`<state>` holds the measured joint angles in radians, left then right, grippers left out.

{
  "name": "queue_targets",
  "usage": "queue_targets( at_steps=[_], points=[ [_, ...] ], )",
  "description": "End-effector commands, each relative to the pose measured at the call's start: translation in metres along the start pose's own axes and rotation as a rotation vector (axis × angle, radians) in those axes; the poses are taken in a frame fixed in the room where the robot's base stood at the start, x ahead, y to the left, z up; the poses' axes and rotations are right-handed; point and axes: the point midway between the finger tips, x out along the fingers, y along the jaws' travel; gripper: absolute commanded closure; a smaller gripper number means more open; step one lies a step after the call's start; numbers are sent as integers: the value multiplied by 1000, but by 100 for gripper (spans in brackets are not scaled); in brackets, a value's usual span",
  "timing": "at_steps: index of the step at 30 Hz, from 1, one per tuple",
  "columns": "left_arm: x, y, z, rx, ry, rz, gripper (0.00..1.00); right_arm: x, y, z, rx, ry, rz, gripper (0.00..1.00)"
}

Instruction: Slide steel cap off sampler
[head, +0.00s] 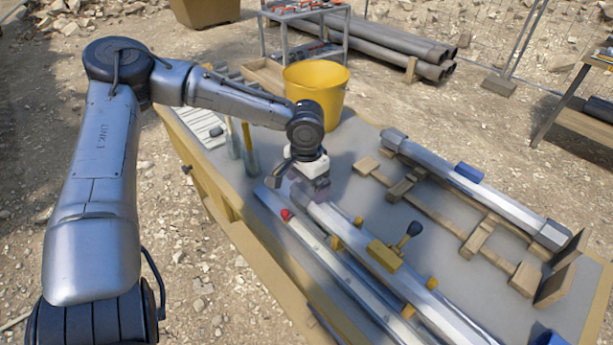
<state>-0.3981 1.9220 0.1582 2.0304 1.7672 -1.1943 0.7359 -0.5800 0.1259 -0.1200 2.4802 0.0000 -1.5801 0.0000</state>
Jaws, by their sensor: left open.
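My left gripper (297,184) is open, pointing down over the far end of a long silver tube (345,235) on the grey table. Its fingers are close to that end; I cannot tell whether they touch it. The tube runs toward the lower right and bears a yellow clamp (384,256) with a dark-knobbed handle (408,234). A second silver tube lies on a wooden rack to the right, with a grey steel cap at its far end (393,138) and another at its near end (551,235). I cannot tell which tube is the sampler. My right gripper is out of view.
A long rail with a red knob (286,214) lies left of the tube. A wooden rack (478,238) fills the right side.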

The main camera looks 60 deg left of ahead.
Motion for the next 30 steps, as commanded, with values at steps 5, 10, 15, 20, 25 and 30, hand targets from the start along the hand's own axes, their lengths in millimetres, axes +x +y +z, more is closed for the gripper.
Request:
queue_targets(
  at_steps=[5,10,15,20,25,30],
  points=[
    [7,0,0,0,0,1,6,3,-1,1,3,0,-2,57],
    [8,0,0,0,0,1,6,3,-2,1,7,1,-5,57],
    [8,0,0,0,0,1,7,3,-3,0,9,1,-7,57],
    [7,0,0,0,0,1,23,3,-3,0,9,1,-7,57],
    [7,0,0,0,0,1,39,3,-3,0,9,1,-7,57],
    [7,0,0,0,0,1,55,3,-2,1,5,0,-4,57]
  ],
)
